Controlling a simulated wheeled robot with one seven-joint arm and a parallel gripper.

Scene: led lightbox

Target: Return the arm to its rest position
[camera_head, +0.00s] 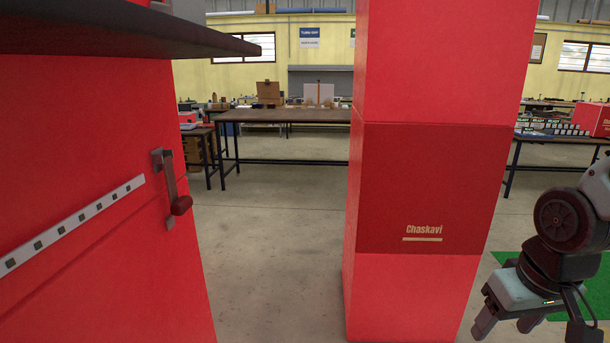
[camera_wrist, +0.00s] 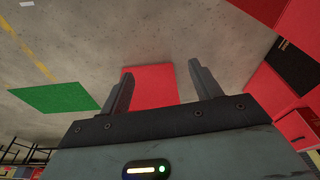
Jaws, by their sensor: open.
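My gripper (camera_head: 506,326) is at the lower right of the head view, pointing down, to the right of a red column marked "Chaskavi" (camera_head: 428,190). In the wrist view my gripper (camera_wrist: 157,78) has its two fingers spread apart with nothing between them. The arm is folded at the right edge of the head view, and its upper links are cut off by the frame. The gripper appears apart from the column and touches nothing that I can see.
A red cabinet (camera_head: 100,220) with a dark top and a lever handle (camera_head: 172,182) stands at the left. Bare concrete floor (camera_head: 270,250) lies between cabinet and column. Tables (camera_head: 285,116) stand farther back. A green floor patch (camera_wrist: 55,97) shows in the wrist view.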

